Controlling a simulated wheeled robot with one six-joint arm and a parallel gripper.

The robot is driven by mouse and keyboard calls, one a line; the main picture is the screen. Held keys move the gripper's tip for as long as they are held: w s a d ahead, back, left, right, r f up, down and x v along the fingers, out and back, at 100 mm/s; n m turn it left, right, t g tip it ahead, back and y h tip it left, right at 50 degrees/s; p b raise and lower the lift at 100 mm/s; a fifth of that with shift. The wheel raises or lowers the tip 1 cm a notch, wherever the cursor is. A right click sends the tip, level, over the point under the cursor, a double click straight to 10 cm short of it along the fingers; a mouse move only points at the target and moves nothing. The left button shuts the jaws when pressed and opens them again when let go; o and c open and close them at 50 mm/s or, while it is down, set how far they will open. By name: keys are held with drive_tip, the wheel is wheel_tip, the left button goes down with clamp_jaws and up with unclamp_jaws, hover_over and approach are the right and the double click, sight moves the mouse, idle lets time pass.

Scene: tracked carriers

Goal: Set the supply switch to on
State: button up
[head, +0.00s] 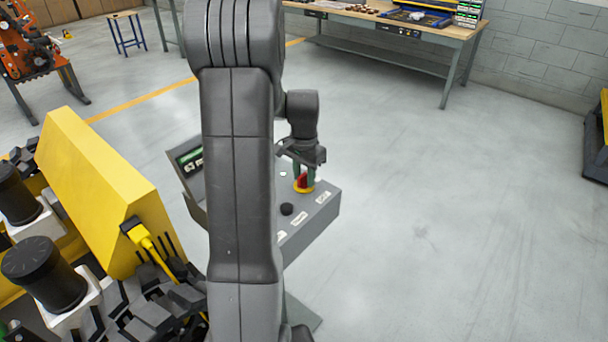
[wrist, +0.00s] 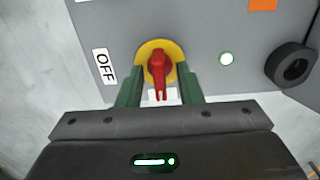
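The supply switch is a red rotary handle (wrist: 159,70) on a yellow disc (wrist: 144,50), set on a grey panel (wrist: 210,28). It also shows in the head view (head: 302,183). In the wrist view the handle's long end points down toward my gripper. An OFF label (wrist: 104,67) is left of the disc. A white label below the handle is mostly hidden, its text unreadable. My gripper (wrist: 159,84) is open, with one green finger on each side of the handle and visible gaps between. In the head view my gripper (head: 304,168) is over the switch.
A lit white lamp (wrist: 227,58) and a black round knob (wrist: 291,65) share the panel. A small screen (head: 190,160) stands left of the console. Yellow machinery with black tracks (head: 105,190) fills the left.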

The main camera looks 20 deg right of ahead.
sight(304, 174)
wheel_tip(304, 174, up, 14)
idle(0.6)
drive_tip(key=shift+f, duration=0.15)
wheel_tip(304, 174, down, 14)
drive_tip(key=shift+r, duration=0.1)
idle(0.6)
idle(0.3)
